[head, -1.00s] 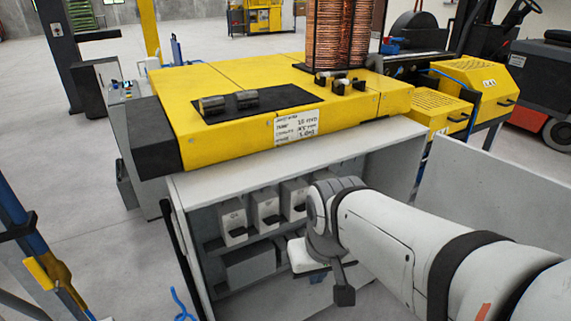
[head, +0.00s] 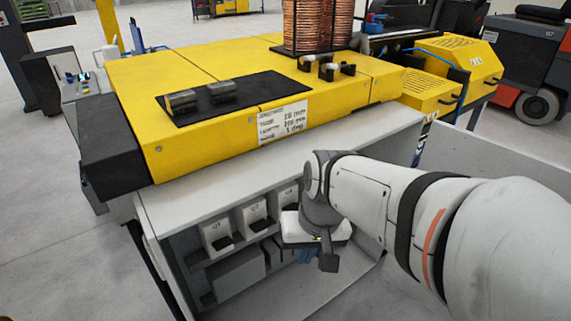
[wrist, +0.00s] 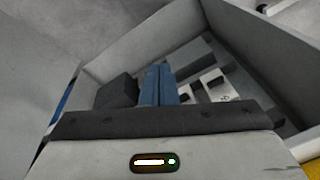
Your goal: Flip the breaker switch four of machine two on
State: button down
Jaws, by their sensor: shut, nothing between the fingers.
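The open grey cabinet (head: 190,195) under the yellow machine holds a row of white breakers with dark switch levers. In the head view I see a left breaker (head: 217,234), a middle breaker (head: 252,219) and a right breaker (head: 286,196); anything further right is hidden behind my arm. My gripper (head: 305,256) is in front of the cabinet opening, its blue fingers pointing down and inward. In the wrist view my gripper (wrist: 159,70) is shut and empty, with a white breaker (wrist: 212,86) just right of its fingers. I cannot read which number that breaker bears.
A grey box (head: 235,274) sits below the breakers. The open cabinet door panel (head: 480,160) stands at the right. Above is the yellow machine top (head: 200,75) with a paper label (head: 283,122) and copper coils (head: 318,25). Grey floor (head: 60,230) is free at the left.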

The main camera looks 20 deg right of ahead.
jog(key=w+a+f+m+g+y+b, duration=0.1)
jog(key=w+a+f+m+y+b, duration=0.1)
jog(key=w+f+m+y+b, duration=0.3)
jog(key=a+f+m+y+b, duration=0.1)
jog(key=f+m+b, duration=0.1)
jog(key=f, duration=0.4)
jog(key=w+d+f+m+t+y+b, duration=0.3)
jog(key=w+f+m+t+y+b, duration=0.15)
jog(key=w+f+m+b, duration=0.45)
jog(key=w+d+f+m+t+h+b, duration=0.1)
jog(key=w+d+f+m+t+b, duration=0.1)
jog(key=w+d+f+m+t, duration=0.2)
jog(key=w+d+f+m+t+h+b, duration=0.2)
jog(key=w+d+f+m+t+b, duration=0.1)
jog(key=d, duration=0.8)
jog(key=w+d+f+m+t+h+b, duration=0.2)
jog(key=w+d+f+m+t, duration=0.3)
jog(key=d+m+t, duration=0.1)
jog(key=shift+w+d+f+m+b, duration=0.35)
jog(key=shift+d+m, duration=0.45)
jog(key=shift+d, duration=0.25)
